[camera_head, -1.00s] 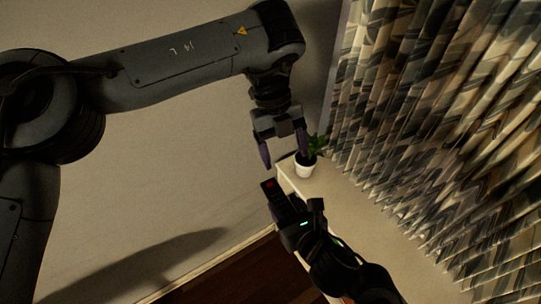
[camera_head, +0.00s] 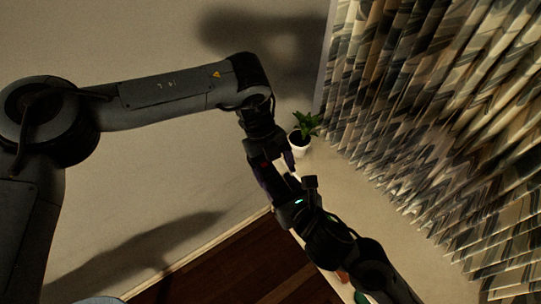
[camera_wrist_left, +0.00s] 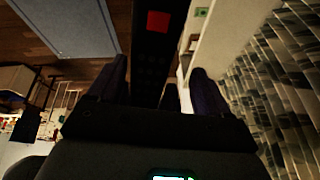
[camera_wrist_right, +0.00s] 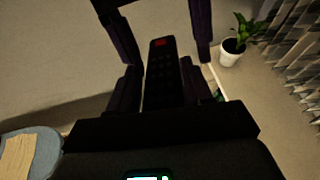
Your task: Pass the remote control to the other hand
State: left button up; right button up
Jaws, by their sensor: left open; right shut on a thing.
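The black remote control with a red button shows in the right wrist view (camera_wrist_right: 163,75), held at its lower part between the fingers of my right gripper (camera_wrist_right: 160,88). It also shows in the left wrist view (camera_wrist_left: 155,50), lying between the fingers of my left gripper (camera_wrist_left: 160,85). My left gripper is open, with one finger on either side of the remote's free end. In the head view the two grippers meet near the middle, left (camera_head: 272,165) above right (camera_head: 285,190), and the remote is mostly hidden there.
A potted plant (camera_head: 300,135) stands on a pale ledge (camera_head: 345,180) just behind the grippers. A patterned curtain (camera_head: 430,120) hangs on the right. A wooden floor (camera_head: 235,265) lies below, and the wall area on the left is bare.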

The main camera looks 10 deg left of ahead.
pick_arm(q)
jog(key=shift+x, duration=0.9)
jog(key=shift+r, duration=0.1)
jog(key=shift+c, duration=0.3)
jog(key=shift+d, duration=0.1)
jog(key=c, duration=0.9)
pick_arm(e)
jog(key=shift+s+a, duration=0.1)
pick_arm(q)
jog(key=shift+r, duration=0.1)
jog(key=shift+c, duration=0.7)
pick_arm(e)
jog(key=o, duration=1.3)
jog(key=shift+c, duration=0.2)
jog(key=shift+f, duration=0.1)
jog(key=shift+d, duration=0.2)
